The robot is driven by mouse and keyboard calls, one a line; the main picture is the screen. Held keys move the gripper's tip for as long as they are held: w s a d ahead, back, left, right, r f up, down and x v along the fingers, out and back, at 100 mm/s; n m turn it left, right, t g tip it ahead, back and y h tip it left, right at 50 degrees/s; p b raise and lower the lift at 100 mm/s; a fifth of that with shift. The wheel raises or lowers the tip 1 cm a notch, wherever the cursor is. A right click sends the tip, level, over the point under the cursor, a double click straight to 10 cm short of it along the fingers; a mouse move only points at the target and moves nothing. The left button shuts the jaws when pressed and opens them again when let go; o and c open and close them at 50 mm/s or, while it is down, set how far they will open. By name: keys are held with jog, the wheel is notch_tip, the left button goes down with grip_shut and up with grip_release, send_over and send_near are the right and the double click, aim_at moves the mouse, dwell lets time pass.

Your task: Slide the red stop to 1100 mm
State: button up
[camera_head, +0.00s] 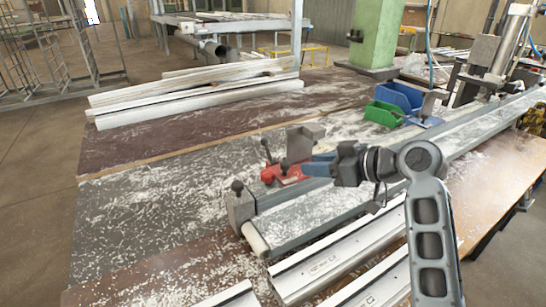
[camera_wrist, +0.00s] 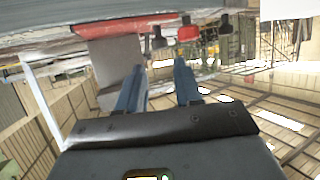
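The red stop (camera_head: 284,173) sits on the grey rail (camera_head: 330,193), near the rail's left end, with a grey block (camera_head: 304,137) and dark knobs on it. My gripper (camera_head: 309,166) has blue fingers and is close to the right side of the stop. In the wrist view the fingers of my gripper (camera_wrist: 159,66) are spread apart with nothing held between them. The red stop (camera_wrist: 108,28) shows there beyond the fingertips, with its grey block (camera_wrist: 114,60) at the left finger. I cannot tell whether they touch. No millimetre marks are readable.
A grey end block with a knob (camera_head: 240,204) closes the rail's left end. White profiles (camera_head: 200,101) lie behind, and more white profiles (camera_head: 335,257) lie in front. Green (camera_head: 383,113) and blue (camera_head: 399,96) bins stand behind the rail. Shavings cover the bench.

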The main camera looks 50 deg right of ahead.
aim_at(287, 164)
jog(key=shift+p+x, duration=0.7)
jog(key=shift+x, duration=3.2)
jog(key=shift+c, duration=0.5)
grip_shut()
